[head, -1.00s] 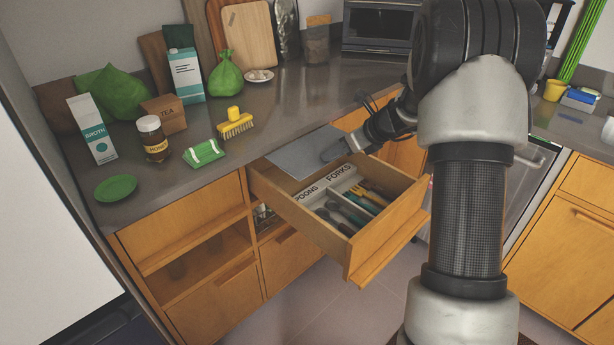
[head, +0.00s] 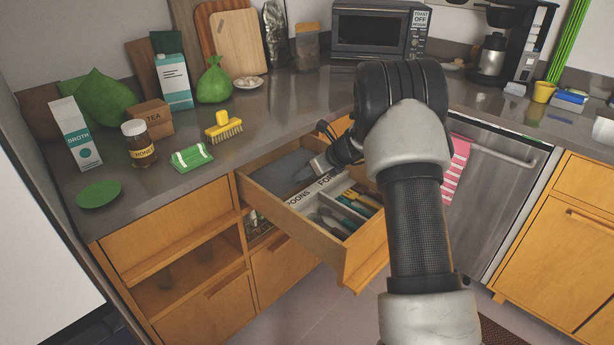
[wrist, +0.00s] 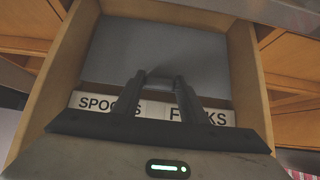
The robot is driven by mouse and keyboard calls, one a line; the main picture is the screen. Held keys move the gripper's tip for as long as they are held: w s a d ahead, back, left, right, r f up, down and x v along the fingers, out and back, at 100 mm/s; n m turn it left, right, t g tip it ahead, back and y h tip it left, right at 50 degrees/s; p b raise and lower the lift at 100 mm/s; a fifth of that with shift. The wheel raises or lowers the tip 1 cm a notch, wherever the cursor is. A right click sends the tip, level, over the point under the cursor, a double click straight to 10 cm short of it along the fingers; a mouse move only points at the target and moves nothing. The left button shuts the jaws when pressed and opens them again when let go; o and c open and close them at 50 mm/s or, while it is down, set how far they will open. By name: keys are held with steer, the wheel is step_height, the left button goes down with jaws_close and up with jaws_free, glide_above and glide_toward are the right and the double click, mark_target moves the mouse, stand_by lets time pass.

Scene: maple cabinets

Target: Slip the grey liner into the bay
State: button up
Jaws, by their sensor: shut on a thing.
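The grey liner (head: 280,168) is a flat dark sheet in the rear bay of the open drawer (head: 365,262), behind the cutlery tray. It sits below the drawer's rim in the head view; whether it rests flat on the bottom I cannot tell. In the wrist view the liner (wrist: 150,45) spans most of the width between the wooden side walls, beyond the SPOONS and FORKS labels. My gripper (wrist: 161,76) is shut on the liner's near edge. In the head view my gripper (head: 318,166) reaches down into the drawer from the right, partly hidden by my arm.
The cutlery tray (head: 318,200) with several utensils fills the front of the drawer. The counter edge overhangs the drawer's back.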

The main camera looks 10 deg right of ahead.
steer(key=shift+f+b, duration=0.3)
steer(key=shift+f, duration=0.25)
steer(key=shift+f+b, duration=0.4)
steer(key=shift+f, duration=0.25)
steer(key=o, duration=1.2)
steer(key=shift+c, duration=0.2)
